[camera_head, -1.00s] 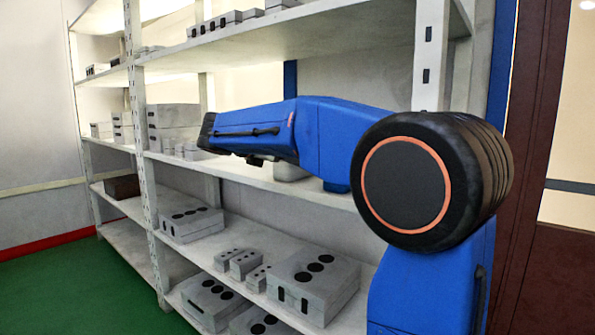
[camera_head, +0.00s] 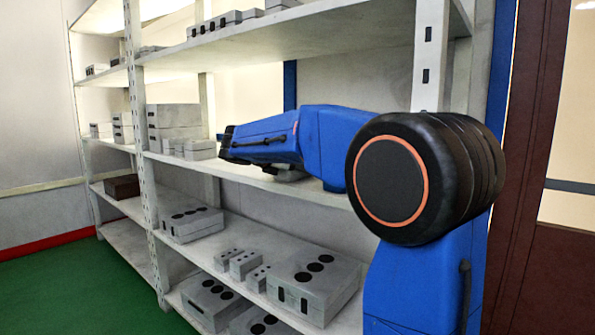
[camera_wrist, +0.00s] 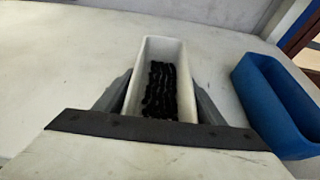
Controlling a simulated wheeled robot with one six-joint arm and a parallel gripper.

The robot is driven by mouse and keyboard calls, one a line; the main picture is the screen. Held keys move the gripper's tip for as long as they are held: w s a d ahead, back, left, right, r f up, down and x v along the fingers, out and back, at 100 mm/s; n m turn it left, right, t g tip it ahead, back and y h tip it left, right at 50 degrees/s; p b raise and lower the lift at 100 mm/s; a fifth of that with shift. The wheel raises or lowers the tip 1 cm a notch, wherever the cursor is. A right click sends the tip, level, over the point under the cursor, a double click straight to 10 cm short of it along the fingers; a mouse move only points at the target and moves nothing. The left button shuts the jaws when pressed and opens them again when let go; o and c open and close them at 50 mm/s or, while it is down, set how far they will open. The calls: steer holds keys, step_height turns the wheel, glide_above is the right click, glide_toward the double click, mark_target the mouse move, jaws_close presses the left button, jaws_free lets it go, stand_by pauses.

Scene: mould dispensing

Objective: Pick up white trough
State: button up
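The white trough (camera_wrist: 186,60) is a long narrow open box with dark lumpy material inside. In the wrist view it stands on a pale surface, its long side running away from me. My gripper (camera_wrist: 163,88) has one grey finger on each side of the trough, near its walls. The fingers look open, and contact with the walls is not clear. The trough's near end is partly hidden by the dark gripper edge. The head view does not clearly show the gripper or the trough.
A blue trough (camera_wrist: 275,105) stands close to the right of my gripper in the wrist view. The grey shelving (camera_head: 262,184) holds several grey mould blocks (camera_head: 314,280) on the lower shelf and grey boxes (camera_head: 174,118) at left. An upper shelf (camera_head: 300,35) lies above my arm.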

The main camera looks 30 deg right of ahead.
steer(key=c, duration=0.7)
steer(key=shift+o, duration=0.2)
steer(key=shift+r, duration=0.15)
